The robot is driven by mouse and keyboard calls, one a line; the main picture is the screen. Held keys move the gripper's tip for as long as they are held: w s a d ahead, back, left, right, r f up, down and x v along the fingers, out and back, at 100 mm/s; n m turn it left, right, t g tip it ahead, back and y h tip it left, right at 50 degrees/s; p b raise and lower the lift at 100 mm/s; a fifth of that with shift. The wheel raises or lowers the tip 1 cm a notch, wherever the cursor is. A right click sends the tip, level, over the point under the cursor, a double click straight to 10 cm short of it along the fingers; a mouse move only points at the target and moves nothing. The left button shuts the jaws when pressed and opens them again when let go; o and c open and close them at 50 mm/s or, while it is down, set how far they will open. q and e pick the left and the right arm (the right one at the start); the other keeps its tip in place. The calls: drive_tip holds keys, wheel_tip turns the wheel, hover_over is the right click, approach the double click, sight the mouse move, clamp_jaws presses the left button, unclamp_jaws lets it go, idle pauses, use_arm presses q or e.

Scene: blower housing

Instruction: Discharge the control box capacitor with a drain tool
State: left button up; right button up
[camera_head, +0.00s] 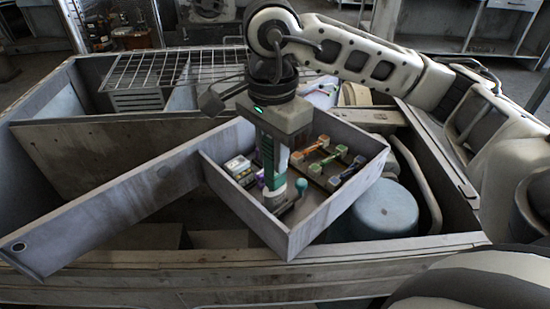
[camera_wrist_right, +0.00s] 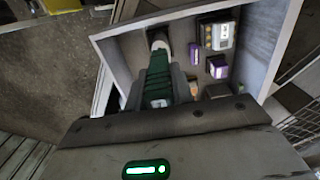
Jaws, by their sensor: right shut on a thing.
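My right gripper (camera_head: 273,165) comes down from above into the open grey control box (camera_head: 336,225). It is shut on the drain tool, which has a green handle (camera_head: 268,155); the handle also shows in the right wrist view (camera_wrist_right: 158,78). The tool points down into the box. At its far end is a pale round part (camera_wrist_right: 160,44); I cannot tell whether this is the capacitor or part of the tool, nor whether they touch. My left gripper is not in view.
The box holds orange, green and purple bar-shaped parts (camera_head: 346,169), a white block with yellow parts (camera_head: 237,166) and a teal ball-topped lever (camera_head: 301,185). A long grey panel (camera_head: 120,210) extends left. A blue-grey round drum (camera_head: 385,210) stands right. A wire rack (camera_head: 170,70) lies behind.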

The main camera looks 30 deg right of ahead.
drive_tip(key=shift+r+p, duration=1.1)
drive_tip(key=shift+r, duration=0.9)
drive_tip(key=shift+r+p, duration=0.9)
drive_tip(key=shift+r, duration=0.6)
drive_tip(key=shift+f, duration=0.1)
